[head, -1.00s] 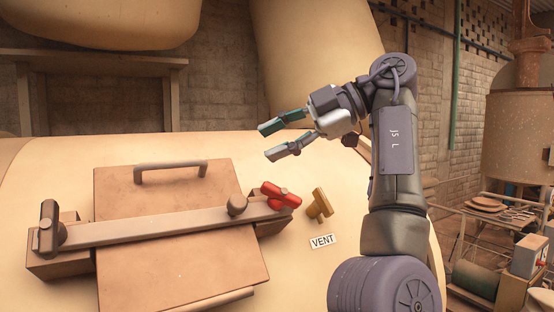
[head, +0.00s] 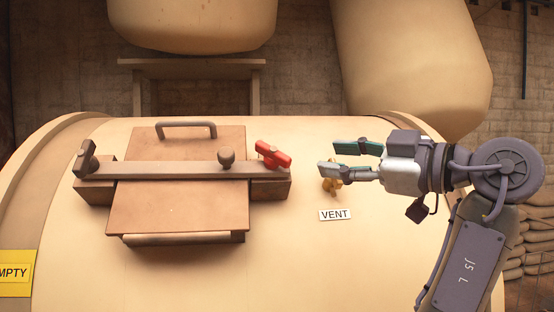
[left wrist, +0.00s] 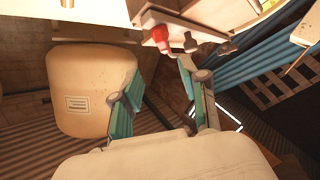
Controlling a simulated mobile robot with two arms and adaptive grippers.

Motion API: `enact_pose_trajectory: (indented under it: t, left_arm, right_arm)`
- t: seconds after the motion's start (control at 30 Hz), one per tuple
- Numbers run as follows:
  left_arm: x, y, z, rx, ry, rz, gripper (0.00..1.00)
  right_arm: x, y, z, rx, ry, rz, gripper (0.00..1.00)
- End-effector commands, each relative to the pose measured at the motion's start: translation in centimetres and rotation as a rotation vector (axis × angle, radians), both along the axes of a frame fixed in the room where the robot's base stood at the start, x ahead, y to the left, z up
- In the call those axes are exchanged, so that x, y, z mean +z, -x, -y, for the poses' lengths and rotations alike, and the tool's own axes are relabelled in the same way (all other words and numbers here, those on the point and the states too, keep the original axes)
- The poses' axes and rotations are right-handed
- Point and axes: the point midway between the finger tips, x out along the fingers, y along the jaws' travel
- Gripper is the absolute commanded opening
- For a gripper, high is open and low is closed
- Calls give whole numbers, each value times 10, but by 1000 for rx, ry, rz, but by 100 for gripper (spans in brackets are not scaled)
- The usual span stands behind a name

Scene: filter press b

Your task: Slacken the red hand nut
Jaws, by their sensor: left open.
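The red hand nut (head: 272,154) sits at the right end of the clamp bar (head: 170,170) that lies across the brown hatch cover (head: 180,205). It also shows near the top of the left wrist view (left wrist: 160,37), beyond the fingertips. My left gripper (head: 329,158) is open and empty. Its fingers point left toward the nut, with a clear gap between in the head view. My right gripper is in no view.
A round knob (head: 226,158) stands on the bar left of the nut. A dark handle (head: 86,158) is at the bar's left end. A VENT label (head: 335,215) lies below the yellow valve. The cream vessel's surface (head: 330,270) is bare below the label.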

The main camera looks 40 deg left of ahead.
Motion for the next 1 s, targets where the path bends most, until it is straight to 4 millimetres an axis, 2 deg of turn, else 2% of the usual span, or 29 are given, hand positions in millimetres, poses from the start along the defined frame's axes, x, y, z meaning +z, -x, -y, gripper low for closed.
enact_pose_trajectory:
  t: [0.27, 0.4, 0.6, 0.8, 1.0]
  left_arm:
    - [5, 2, -53, 7, 4, 2, 44]
    - [5, 3, -83, 8, 2, 1, 44]
    - [4, 4, -116, 6, 3, 1, 44]
    - [2, 4, -131, 5, 2, 2, 44]
    - [1, 4, -133, 5, 2, 2, 44]
  right_arm:
    - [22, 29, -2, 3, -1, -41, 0]
    - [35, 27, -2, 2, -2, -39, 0]
    - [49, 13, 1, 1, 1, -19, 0]
    - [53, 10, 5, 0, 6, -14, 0]
    - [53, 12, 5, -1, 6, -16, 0]
